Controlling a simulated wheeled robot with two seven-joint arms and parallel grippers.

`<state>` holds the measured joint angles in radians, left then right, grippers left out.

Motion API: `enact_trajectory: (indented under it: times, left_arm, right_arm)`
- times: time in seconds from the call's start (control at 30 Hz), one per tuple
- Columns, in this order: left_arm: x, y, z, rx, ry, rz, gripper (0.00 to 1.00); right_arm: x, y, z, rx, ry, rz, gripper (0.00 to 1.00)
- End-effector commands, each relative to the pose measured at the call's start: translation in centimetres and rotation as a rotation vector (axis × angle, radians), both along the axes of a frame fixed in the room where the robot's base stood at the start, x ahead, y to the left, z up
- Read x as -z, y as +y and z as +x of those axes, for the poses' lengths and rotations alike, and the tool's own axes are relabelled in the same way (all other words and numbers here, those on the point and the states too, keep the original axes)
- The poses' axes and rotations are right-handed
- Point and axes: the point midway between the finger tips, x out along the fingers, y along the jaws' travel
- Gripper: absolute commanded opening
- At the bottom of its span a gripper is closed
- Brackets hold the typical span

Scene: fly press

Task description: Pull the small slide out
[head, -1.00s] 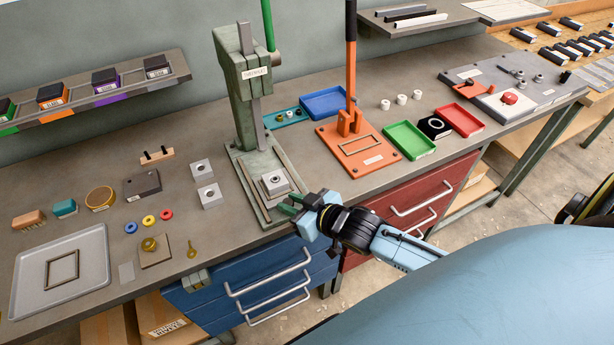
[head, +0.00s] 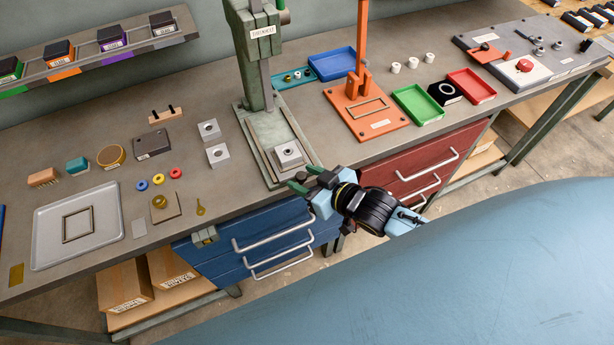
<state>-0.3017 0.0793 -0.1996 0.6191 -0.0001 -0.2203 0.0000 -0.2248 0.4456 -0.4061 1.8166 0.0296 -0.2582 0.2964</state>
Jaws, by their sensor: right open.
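The green fly press (head: 253,60) stands at the back of the bench. On its base (head: 250,150) a narrow pale slide (head: 287,141) runs toward the front edge, with a grey block with a dark round centre (head: 288,153) near its front end. My right gripper (head: 308,184) is open just in front of the slide's front end, with its green fingertips pointing at the press. It looks empty, and I cannot tell whether a fingertip touches the slide. My left gripper is not in view.
Two loose grey blocks (head: 218,155) lie left of the press. An orange lever press (head: 365,112) stands to its right, with a green tray (head: 418,105) beside it. Blue drawers with protruding handles (head: 272,241) are below the bench edge. A grey tray (head: 110,248) lies far left.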

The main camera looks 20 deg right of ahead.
Motion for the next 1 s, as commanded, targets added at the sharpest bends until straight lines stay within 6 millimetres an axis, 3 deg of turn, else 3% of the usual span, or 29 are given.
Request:
enact_trajectory:
  times: [0.23, 0.7, 1.0]
  left_arm:
    - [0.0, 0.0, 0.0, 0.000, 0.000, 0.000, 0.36]
    - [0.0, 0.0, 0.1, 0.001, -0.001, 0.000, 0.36]
    - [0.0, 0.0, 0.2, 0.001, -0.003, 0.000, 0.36]
  right_arm:
    - [-0.5, -0.5, -1.3, 0.000, 0.001, 0.000, 0.46]
    - [-3.9, -3.7, -8.9, -0.001, 0.003, 0.000, 0.46]
    - [-5.0, -4.7, -11.2, -0.001, 0.001, 0.000, 0.46]
